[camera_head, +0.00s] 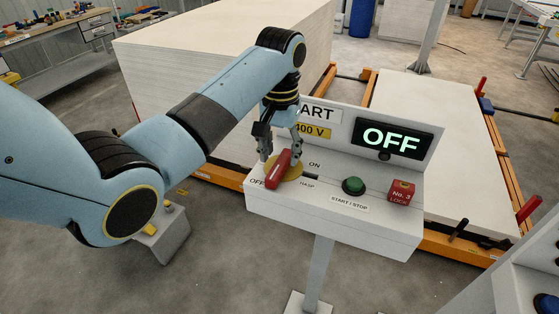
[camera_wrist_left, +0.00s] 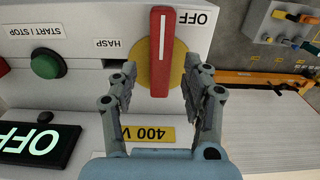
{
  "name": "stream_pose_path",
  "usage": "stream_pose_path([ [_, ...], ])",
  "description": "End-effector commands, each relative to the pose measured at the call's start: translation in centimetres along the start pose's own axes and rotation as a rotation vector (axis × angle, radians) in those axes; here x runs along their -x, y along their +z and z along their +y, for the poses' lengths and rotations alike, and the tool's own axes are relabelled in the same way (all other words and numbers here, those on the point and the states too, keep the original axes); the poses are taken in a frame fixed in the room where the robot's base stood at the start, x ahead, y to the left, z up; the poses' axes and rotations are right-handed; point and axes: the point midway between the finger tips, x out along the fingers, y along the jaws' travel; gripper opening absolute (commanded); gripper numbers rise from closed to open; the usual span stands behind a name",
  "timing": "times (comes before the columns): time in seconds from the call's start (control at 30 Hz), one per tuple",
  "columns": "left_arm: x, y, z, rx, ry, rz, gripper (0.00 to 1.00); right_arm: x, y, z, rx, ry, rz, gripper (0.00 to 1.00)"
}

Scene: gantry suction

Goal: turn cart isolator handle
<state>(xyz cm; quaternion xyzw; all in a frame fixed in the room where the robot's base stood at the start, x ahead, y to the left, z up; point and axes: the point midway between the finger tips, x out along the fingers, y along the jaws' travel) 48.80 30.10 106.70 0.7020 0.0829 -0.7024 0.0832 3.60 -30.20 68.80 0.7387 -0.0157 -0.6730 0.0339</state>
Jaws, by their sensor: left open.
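The isolator handle (camera_head: 278,169) is a red bar with a white line on a round yellow plate (camera_head: 291,171), on the sloped top of a white control pedestal (camera_head: 400,234). It lies toward the OFF label, and the display (camera_head: 390,138) reads OFF. My left gripper (camera_head: 281,156) is at the handle from above and behind. In the left wrist view the red handle (camera_wrist_left: 160,50) stands between the two open fingers (camera_wrist_left: 158,80), with a gap on each side. Whether a fingertip touches it I cannot tell. My right gripper is not in view.
A green start/stop button (camera_head: 353,186) and a red lock box (camera_head: 401,192) sit to the right of the handle. A large stack of white boards (camera_head: 170,70) on an orange frame stands behind the pedestal.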

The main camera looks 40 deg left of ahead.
Motion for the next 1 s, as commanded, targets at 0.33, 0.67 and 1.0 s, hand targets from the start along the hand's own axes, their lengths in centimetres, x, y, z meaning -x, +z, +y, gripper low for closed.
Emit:
stream_pose_path([
  [0.33, -3.5, 0.0, -0.1, 0.001, -0.001, 0.000, 0.48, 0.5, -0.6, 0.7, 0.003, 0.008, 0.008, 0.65],
  [0.67, -3.6, 0.0, -0.1, 0.000, -0.001, 0.000, 0.36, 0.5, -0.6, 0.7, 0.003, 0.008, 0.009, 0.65],
  [1.0, -3.6, 0.0, -0.1, 0.000, -0.001, 0.000, 0.00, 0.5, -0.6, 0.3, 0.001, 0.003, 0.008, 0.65],
])
